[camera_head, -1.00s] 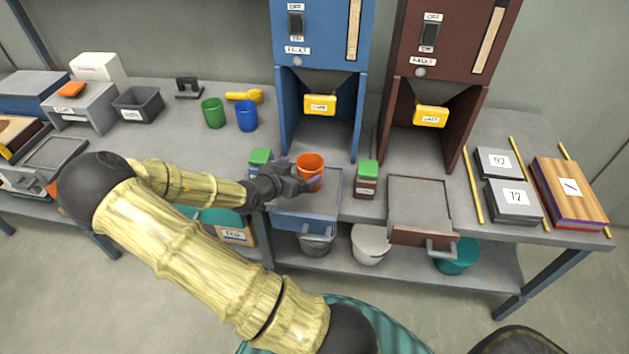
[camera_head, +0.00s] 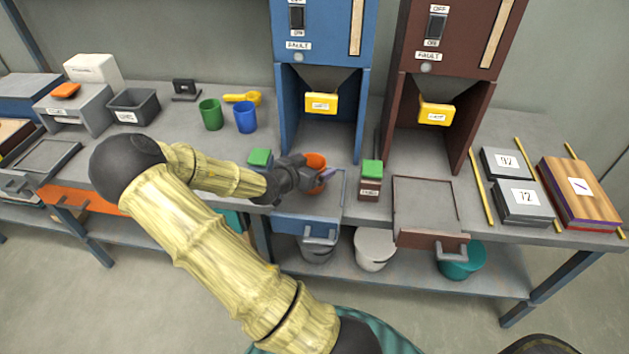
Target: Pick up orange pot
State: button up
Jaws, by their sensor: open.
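The orange pot (camera_head: 316,161) stands upright at the front of the blue machine, at its blue drawer tray (camera_head: 333,190). My gripper (camera_head: 322,179) comes in from the left and is open at the pot's front left side. It hides much of the pot's lower part. I cannot tell whether a finger touches the pot or whether the fingers stand around it.
A small green-topped block (camera_head: 260,158) stands left of the gripper, and another (camera_head: 371,180) right of the tray. The blue machine (camera_head: 324,70) rises behind the pot. Green (camera_head: 211,115) and blue (camera_head: 246,118) cups stand back left. A brown tray (camera_head: 424,205) lies right.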

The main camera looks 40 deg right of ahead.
jog(key=shift+c, duration=0.2)
dwell(0.3)
jog(key=shift+r, duration=0.1)
jog(key=c, duration=1.1)
jog(key=shift+c, duration=0.2)
notch_tip(320, 180, up, 10)
jog(key=p, duration=0.2)
